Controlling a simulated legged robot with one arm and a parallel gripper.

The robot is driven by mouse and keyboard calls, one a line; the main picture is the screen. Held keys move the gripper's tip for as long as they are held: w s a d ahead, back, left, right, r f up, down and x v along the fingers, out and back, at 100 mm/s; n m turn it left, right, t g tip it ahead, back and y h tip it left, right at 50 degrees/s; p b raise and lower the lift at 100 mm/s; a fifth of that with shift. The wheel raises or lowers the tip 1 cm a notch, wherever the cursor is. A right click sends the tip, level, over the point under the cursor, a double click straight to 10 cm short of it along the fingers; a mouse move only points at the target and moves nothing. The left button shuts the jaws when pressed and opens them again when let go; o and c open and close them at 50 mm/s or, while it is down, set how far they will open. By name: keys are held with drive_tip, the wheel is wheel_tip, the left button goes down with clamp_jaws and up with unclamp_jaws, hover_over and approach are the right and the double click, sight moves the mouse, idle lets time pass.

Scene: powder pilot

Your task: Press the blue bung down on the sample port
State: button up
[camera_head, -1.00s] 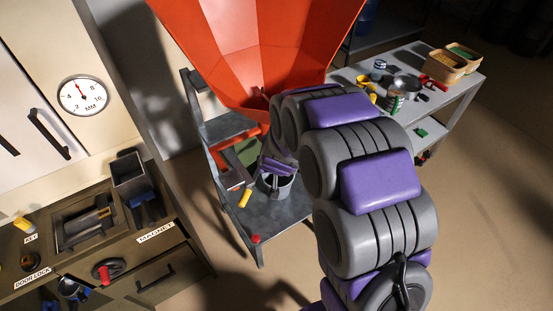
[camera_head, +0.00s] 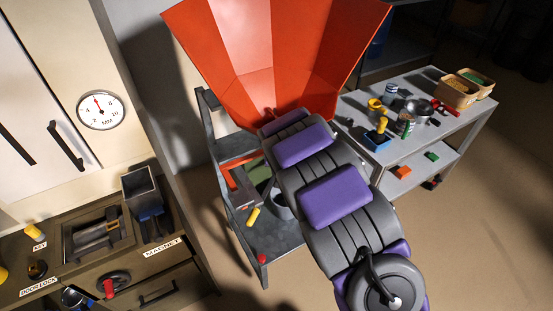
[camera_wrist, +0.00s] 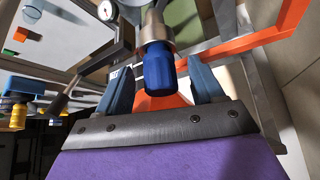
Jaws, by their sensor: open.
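In the wrist view, the blue bung (camera_wrist: 159,70) sits in the mouth of a silver metal collar (camera_wrist: 155,28), which looks like the sample port. Most of the bung's blue body shows outside the collar. My gripper (camera_wrist: 160,64) is open, with one blue finger on each side of the bung. A gap shows between each finger and the bung, so it is not gripped. In the head view, my arm hides the gripper, the bung and the port near the foot of the orange hopper (camera_head: 270,65).
A grey stand (camera_head: 285,240) under the hopper holds a pot (camera_head: 281,206) and a yellow item (camera_head: 253,216). A grey table (camera_head: 459,118) with cans and baskets is at right. A control bench (camera_head: 190,267) is at left. Orange frame bars (camera_wrist: 240,44) pass close to the gripper.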

drive_tip(key=shift+w+a, duration=0.1)
drive_tip(key=shift+w, duration=0.5)
drive_tip(key=shift+w+a+f, duration=0.1)
drive_tip(key=shift+w+f, duration=0.25)
drive_tip(key=shift+f, duration=0.3)
clamp_jaws()
drive_tip(key=shift+r, duration=0.1)
drive_tip(key=shift+r, duration=0.1)
